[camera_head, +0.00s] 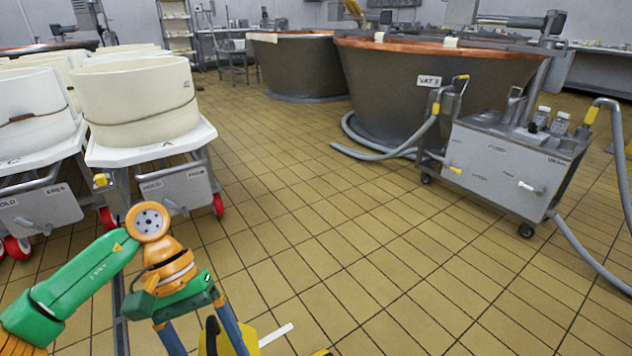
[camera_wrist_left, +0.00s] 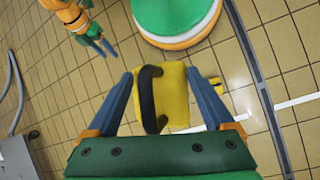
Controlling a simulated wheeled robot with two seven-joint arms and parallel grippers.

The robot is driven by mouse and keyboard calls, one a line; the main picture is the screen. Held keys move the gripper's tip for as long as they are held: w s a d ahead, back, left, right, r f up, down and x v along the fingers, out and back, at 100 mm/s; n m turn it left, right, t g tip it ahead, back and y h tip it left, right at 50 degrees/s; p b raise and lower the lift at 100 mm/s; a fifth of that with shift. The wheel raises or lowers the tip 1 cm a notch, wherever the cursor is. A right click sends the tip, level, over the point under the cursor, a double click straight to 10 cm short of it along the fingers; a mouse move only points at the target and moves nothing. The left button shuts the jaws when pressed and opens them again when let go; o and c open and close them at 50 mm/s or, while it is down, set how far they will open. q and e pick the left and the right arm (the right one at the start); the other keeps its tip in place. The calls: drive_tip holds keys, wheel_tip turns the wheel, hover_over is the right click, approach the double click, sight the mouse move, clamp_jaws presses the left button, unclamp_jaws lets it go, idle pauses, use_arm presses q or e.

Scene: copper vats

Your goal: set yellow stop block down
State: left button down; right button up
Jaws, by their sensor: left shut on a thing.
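The yellow stop block (camera_head: 238,338) shows at the bottom edge of the head view, partly cut off, with a black handle. In the left wrist view the block (camera_wrist_left: 175,97) sits between the blue fingers of my left gripper (camera_wrist_left: 163,92), its black handle toward the left finger. My left gripper (camera_head: 200,330) is shut on the block and points down at the floor. Whether the block touches the floor is unclear. My right gripper (camera_wrist_left: 104,50) shows small in the left wrist view, its two blue fingers apart and nothing between them.
White tape (camera_head: 275,335) lies on the tiled floor (camera_head: 300,250) near the block. A metal floor channel (camera_wrist_left: 258,80) runs alongside. White tubs on wheeled carts (camera_head: 150,155) stand at left. A steel pump cart (camera_head: 510,165) with hoses stands at right before copper vats (camera_head: 430,70). The middle floor is clear.

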use_arm(q)
drive_tip(key=shift+m+y, duration=0.3)
drive_tip(key=shift+m, duration=0.5)
drive_tip(key=r, duration=0.2)
drive_tip(key=s+r+p, duration=0.1)
drive_tip(key=r, duration=0.1)
drive_tip(key=shift+a, duration=0.25)
drive_tip(key=r+p, duration=0.3)
drive_tip(key=shift+s+a+r+m+g, duration=0.1)
drive_tip(key=shift+s+r+m+g, duration=0.15)
drive_tip(key=shift+r+m+g, duration=0.1)
wheel_tip(320, 180, up, 32)
drive_tip(key=p, duration=3.4)
use_arm(e)
drive_tip(key=s+d+r+g, duration=0.2)
drive_tip(key=s+r, duration=0.7)
drive_tip(key=s, duration=0.1)
drive_tip(key=s+d+r+g, duration=0.1)
drive_tip(key=s+r+g, duration=0.1)
drive_tip(key=s+r, duration=0.8)
drive_tip(key=shift+d+r+h, duration=0.25)
drive_tip(key=shift+d+h, duration=0.15)
use_arm(q)
drive_tip(key=shift+w, duration=0.15)
use_arm(e)
drive_tip(key=shift+s, duration=0.1)
